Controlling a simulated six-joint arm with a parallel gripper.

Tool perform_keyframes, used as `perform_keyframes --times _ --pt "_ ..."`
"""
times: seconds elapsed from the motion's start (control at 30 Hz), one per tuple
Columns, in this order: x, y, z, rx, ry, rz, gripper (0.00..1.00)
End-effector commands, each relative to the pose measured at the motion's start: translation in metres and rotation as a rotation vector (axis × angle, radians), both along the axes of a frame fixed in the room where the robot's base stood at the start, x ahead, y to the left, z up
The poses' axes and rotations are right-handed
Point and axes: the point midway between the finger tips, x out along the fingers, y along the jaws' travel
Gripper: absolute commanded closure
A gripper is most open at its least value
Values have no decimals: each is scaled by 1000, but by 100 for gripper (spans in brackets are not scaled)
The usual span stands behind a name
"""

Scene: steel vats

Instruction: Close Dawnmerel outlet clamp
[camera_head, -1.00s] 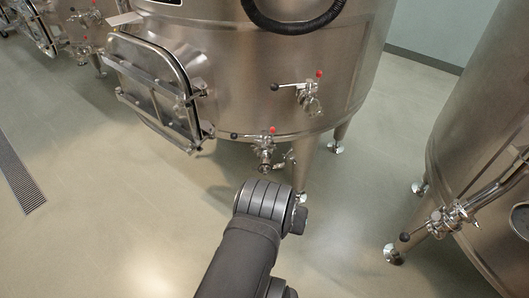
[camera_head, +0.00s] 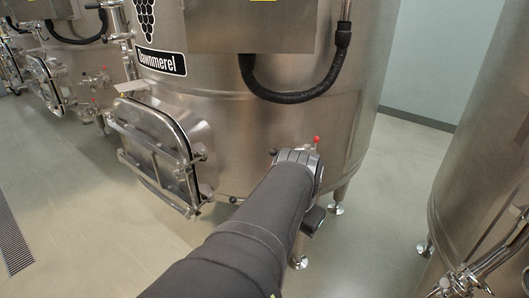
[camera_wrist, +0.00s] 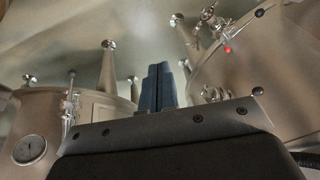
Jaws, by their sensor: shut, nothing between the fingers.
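The Dawnmerel vat is a large steel tank (camera_head: 225,120) with a black Dawnmerel label (camera_head: 162,62), centre in the head view. My arm covers most of its outlet fittings there; a red knob (camera_head: 316,139) and black handle ends show around it. In the wrist view, which looks upside down, a steel outlet fitting (camera_wrist: 208,16) is at upper right, with a red knob (camera_wrist: 228,50) and a black-tipped handle (camera_wrist: 258,13). A second fitting (camera_wrist: 212,93) lies below it. My gripper (camera_wrist: 159,68) is shut and empty, apart from both fittings. I cannot tell the clamp's state.
A hinged hatch (camera_head: 155,150) projects from the vat, left of my arm. A black hose (camera_head: 295,96) hangs above. Another vat (camera_head: 480,150) stands at right; a gauge (camera_wrist: 29,150) shows in the wrist view. Open floor (camera_head: 90,230) lies at left.

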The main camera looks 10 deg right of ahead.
Motion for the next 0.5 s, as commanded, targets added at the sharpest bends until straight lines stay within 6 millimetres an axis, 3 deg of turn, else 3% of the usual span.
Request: perform_keyframes --times 0.27,0.5 --pt "57 -27 -3 92 46 -153 100" --pt "104 -51 -17 164 86 -287 100"
